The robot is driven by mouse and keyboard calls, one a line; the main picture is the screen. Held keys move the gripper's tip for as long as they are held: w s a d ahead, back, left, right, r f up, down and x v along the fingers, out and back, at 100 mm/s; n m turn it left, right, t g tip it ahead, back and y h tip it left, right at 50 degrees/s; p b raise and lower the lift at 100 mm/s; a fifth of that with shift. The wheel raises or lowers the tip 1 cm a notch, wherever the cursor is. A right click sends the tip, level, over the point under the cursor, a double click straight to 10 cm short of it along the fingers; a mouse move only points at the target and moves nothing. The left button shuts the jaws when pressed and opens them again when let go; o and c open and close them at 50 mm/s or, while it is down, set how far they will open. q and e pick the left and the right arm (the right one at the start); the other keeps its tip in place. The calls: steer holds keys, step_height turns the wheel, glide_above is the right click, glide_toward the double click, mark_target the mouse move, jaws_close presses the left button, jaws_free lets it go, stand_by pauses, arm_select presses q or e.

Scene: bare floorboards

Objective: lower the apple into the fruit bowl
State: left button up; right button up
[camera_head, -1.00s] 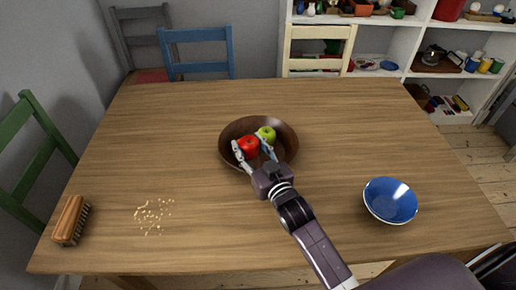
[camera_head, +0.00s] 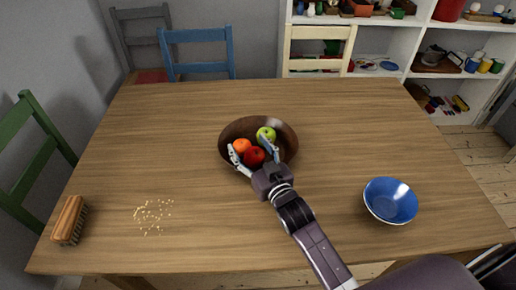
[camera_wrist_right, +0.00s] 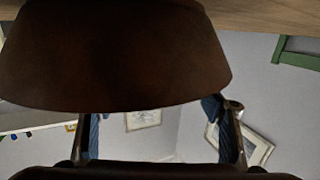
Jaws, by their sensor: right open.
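The brown fruit bowl (camera_head: 285,128) stands near the middle of the table. The red apple (camera_head: 254,156) is inside it, near the front. My right gripper (camera_head: 250,147) is open, its fingers reaching over the front rim on either side of the red apple; contact with it cannot be made out. An orange fruit (camera_head: 241,146) and a green apple (camera_head: 266,134) lie behind the red one. In the right wrist view the dark brown side of the bowl (camera_wrist_right: 115,55) fills the upper part, the spread fingers show below, and the fruit is hidden. My left gripper is not in view.
A blue bowl (camera_head: 390,201) stands at the right of the wooden table (camera_head: 340,110). A brush (camera_head: 70,220) and scattered crumbs (camera_head: 152,215) lie at the left. Chairs stand around the far and left sides. The table behind the fruit bowl is clear.

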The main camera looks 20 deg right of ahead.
steer(key=shift+s, duration=0.55)
steer(key=shift+s+d+r, duration=0.1)
steer(key=shift+s+d, duration=0.05)
steer(key=shift+s, duration=1)
steer(key=shift+s+d+r, duration=0.1)
steer(key=shift+s+d, duration=0.05)
steer(key=shift+s, duration=0.95)
steer(key=shift+s+d, duration=0.15)
steer(key=shift+s, duration=1)
